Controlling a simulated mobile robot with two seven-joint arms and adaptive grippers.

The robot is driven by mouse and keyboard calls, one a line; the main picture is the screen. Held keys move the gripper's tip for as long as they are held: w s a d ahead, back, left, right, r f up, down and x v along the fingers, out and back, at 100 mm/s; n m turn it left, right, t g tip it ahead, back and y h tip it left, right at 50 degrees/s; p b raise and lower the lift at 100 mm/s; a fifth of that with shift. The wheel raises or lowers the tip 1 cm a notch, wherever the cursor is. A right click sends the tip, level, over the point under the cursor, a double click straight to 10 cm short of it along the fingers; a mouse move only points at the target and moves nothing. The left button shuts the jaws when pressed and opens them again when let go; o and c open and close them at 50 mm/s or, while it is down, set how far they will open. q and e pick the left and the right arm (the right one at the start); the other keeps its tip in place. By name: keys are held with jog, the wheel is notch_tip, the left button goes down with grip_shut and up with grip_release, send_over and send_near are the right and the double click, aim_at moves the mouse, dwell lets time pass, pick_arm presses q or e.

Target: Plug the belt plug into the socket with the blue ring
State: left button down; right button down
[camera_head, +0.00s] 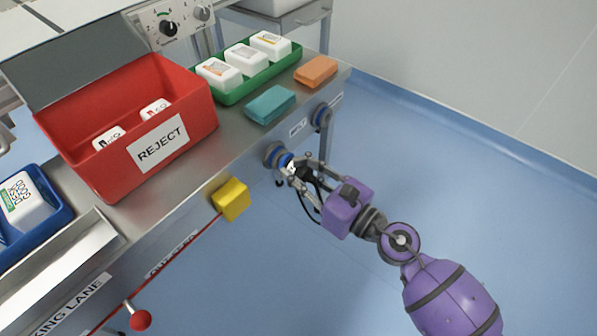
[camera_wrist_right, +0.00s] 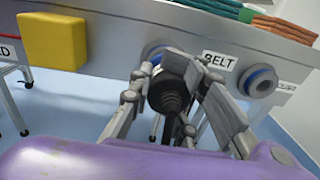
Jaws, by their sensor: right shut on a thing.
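My right gripper (camera_head: 297,170) is at the front of the steel bench, shut on the black ribbed belt plug (camera_wrist_right: 171,92). In the head view the plug is mostly hidden between the fingers. The plug points at the nearer round socket (camera_head: 271,153), which shows some blue at its edge and is partly covered by the fingers in the wrist view (camera_wrist_right: 154,47). I cannot tell whether the plug's tip is in the socket or just before it. A second round socket (camera_head: 321,116), with a clear blue ring in the wrist view (camera_wrist_right: 261,81), is farther right, past the BELT label (camera_wrist_right: 219,61). My left gripper is out of view.
A yellow block (camera_head: 231,199) sits on the bench front left of the gripper, with a red cord (camera_head: 180,258) from it. On the bench are a red REJECT bin (camera_head: 194,111), a green tray (camera_head: 233,96), a teal pack (camera_head: 270,104) and an orange pack (camera_head: 316,71). The floor at right is clear.

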jog(key=shift+w+a, duration=0.35)
jog(key=shift+a, duration=0.1)
dwell(0.5)
jog(key=c, duration=1.4)
grip_release()
jog(key=shift+c, duration=0.2)
jog(key=shift+s+d+f, duration=0.1)
jog(key=shift+s+d, duration=0.2)
jog(key=shift+d, duration=0.05)
jog(key=v, duration=1.1)
